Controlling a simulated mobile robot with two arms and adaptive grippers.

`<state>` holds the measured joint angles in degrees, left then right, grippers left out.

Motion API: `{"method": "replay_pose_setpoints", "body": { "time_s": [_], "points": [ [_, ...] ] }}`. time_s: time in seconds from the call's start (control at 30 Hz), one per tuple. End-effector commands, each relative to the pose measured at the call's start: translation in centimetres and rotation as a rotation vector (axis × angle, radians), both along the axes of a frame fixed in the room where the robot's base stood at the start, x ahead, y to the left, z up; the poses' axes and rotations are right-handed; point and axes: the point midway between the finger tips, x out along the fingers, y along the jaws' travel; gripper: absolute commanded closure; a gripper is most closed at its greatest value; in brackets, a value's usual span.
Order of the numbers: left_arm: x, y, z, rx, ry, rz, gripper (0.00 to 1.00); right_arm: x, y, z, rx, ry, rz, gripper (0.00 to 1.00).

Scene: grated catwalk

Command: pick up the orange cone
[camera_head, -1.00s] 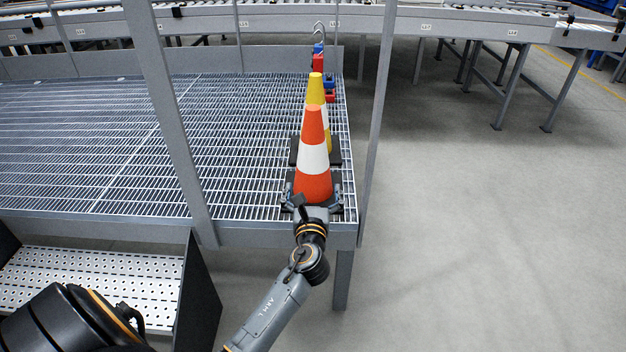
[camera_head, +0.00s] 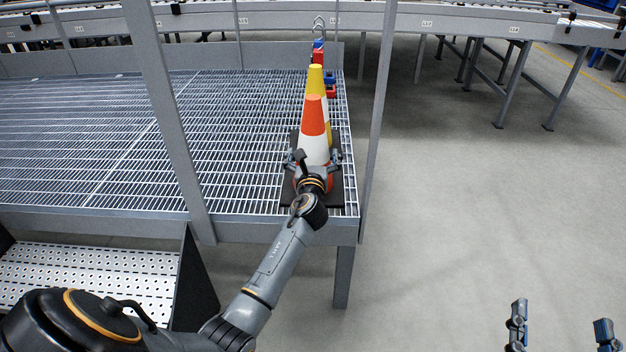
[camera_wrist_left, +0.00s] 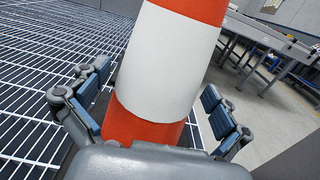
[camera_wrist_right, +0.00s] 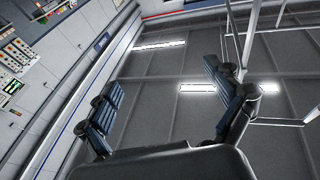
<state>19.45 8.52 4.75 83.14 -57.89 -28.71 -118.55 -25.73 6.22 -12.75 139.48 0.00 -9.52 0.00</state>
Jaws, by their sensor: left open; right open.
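The orange cone (camera_head: 313,148) has a white band and a dark square base, and stands upright on the grated catwalk (camera_head: 245,130) near its right end. My left gripper (camera_head: 312,166) is in front of the cone with its open fingers on either side of it. In the left wrist view the cone (camera_wrist_left: 172,60) rises between the two open fingers (camera_wrist_left: 152,115), tilted in the picture; I cannot tell whether they touch it. My wrist hides the cone's lower front. My right gripper (camera_head: 560,335) is open and empty at the lower right, also seen in the right wrist view (camera_wrist_right: 165,110).
A yellow and white cone (camera_head: 316,78) stands right behind the orange one. Red and blue items (camera_head: 318,54) and a metal hook lie farther back. Grey posts (camera_head: 376,110) flank the catwalk. A perforated step (camera_head: 90,275) is at lower left. The right floor is clear.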

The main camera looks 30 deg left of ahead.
Motion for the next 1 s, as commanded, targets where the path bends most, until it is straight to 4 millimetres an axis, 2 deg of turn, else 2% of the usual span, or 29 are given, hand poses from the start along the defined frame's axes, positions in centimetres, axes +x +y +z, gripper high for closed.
{"method": "replay_pose_setpoints", "body": {
  "time_s": [0.2,0.43,0.83,1.0],
  "points": [
    [0.9,0.6,0.0,0.001,0.001,0.0,0.0,-0.4,0.1,1.7,0.027,-0.099,0.006,0.08],
    [0.9,0.6,0.0,0.001,0.001,0.0,0.0,-0.5,0.1,1.9,0.027,-0.102,0.006,0.08],
    [0.9,0.6,0.0,0.0,0.0,0.0,0.81,-0.5,0.1,1.8,0.027,-0.101,0.006,0.08],
    [1.0,0.6,0.3,0.003,-0.004,-0.001,0.81,-0.4,0.1,1.8,0.027,-0.1,0.006,0.08]
  ]
}}
